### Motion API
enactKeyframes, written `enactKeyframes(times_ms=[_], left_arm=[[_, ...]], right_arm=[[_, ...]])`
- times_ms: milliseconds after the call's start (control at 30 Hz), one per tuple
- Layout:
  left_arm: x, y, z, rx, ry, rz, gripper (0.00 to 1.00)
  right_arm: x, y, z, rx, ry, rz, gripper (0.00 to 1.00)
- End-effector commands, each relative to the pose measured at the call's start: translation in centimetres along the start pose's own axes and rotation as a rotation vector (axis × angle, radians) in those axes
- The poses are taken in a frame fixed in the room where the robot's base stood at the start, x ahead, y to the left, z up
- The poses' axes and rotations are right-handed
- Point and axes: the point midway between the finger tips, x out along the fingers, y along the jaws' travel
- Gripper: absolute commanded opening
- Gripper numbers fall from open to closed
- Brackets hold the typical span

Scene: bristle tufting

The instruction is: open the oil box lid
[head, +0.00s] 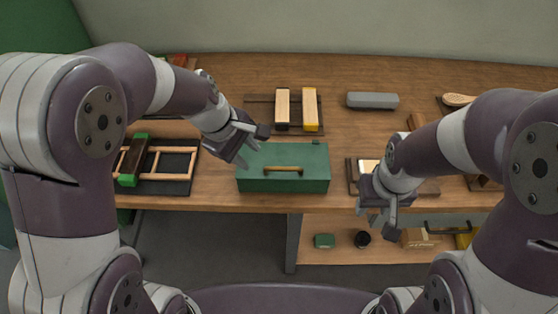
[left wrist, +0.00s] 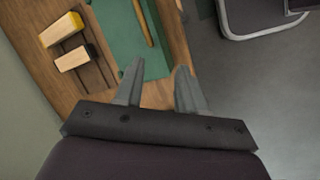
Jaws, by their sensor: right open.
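The oil box appears to be the green box (head: 284,182) with a wooden bar handle (head: 284,169), at the front middle of the workbench. Its lid looks shut. The box also shows in the left wrist view (left wrist: 122,30), with part of the handle (left wrist: 143,20). My right gripper (head: 377,222) is open and empty, at the bench's front edge, right of the box.
Two wooden blocks (head: 282,108) lie on a dark tray behind the box. A grey bar (head: 372,100) lies at the back right. A wooden frame (head: 170,163) with a green piece is at the left. A lower shelf (head: 335,254) holds small items. Bare bench surrounds the grey bar.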

Motion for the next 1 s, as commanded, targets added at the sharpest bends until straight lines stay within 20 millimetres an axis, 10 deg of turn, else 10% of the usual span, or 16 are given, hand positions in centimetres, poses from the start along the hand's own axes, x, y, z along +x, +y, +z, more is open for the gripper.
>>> enactKeyframes(times_ms=[200,700,1000], left_arm=[[-0.6,2.8,1.2,-0.509,-0.093,0.040,0.39],[10.1,3.3,1.9,-0.526,-0.089,0.037,0.39],[11.8,3.5,2.1,-0.524,-0.088,0.040,0.39]], right_arm=[[0.1,0.0,0.0,0.000,0.000,0.000,0.43],[1.8,0.0,0.2,0.000,0.000,0.000,0.43],[2.0,0.0,0.2,0.000,0.000,0.000,0.43]])
